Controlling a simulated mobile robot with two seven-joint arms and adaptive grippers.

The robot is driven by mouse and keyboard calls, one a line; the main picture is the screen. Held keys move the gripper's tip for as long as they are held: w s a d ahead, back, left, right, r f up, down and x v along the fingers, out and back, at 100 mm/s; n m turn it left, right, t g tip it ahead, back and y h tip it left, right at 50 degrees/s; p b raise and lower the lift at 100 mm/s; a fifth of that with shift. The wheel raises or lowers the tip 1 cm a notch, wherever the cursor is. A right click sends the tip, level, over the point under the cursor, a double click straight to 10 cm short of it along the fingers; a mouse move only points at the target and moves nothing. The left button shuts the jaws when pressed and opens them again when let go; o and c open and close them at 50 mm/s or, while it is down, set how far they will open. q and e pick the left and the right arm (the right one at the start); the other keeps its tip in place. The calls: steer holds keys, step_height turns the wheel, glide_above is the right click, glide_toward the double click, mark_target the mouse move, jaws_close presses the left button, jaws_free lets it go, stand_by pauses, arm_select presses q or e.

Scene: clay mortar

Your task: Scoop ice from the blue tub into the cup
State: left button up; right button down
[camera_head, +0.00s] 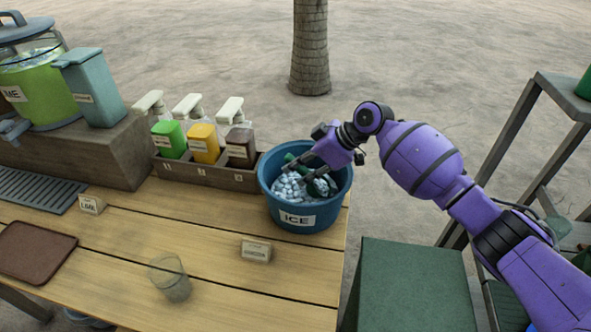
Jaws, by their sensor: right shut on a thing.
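The blue tub (308,219), labelled ICE, stands at the right end of the wooden table and holds pale ice cubes (288,188). My right gripper (305,172) reaches into the tub from the right, shut on a dark green scoop (319,187). The scoop is down among the ice, and the gripper partly hides it; I cannot tell how much ice is in it. My left gripper is not in view.
A wooden rack (205,176) with several pump bottles is just left of the tub. Small label blocks (256,251) (91,204) and a brown tray (35,251) are on the table. A green dispenser (42,88) stands back left. A green box (410,290) is at right.

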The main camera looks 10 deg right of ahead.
step_height(320, 180, up, 9)
steer(key=p, duration=0.4)
steer(key=shift+r, duration=0.15)
steer(key=a+r+h+p, duration=0.1)
steer(key=w+r+g+h, duration=0.1)
steer(key=shift+a+r+p, duration=0.4)
steer(key=shift+w+a+r+g+h, duration=0.2)
steer(key=shift+a+g+h, duration=0.1)
steer(key=shift+h, duration=0.4)
steer(key=shift+w+a+h, duration=0.1)
steer(key=shift+a+h, duration=0.25)
steer(key=shift+h, duration=0.15)
steer(key=shift+w+a+r+g+h+b, duration=0.2)
steer(key=shift+a+g+h+b, duration=0.2)
steer(key=shift+g+h, duration=0.45)
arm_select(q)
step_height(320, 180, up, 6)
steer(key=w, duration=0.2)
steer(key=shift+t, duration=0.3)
arm_select(e)
steer(key=shift+r+h, duration=0.25)
steer(key=shift+r, duration=0.05)
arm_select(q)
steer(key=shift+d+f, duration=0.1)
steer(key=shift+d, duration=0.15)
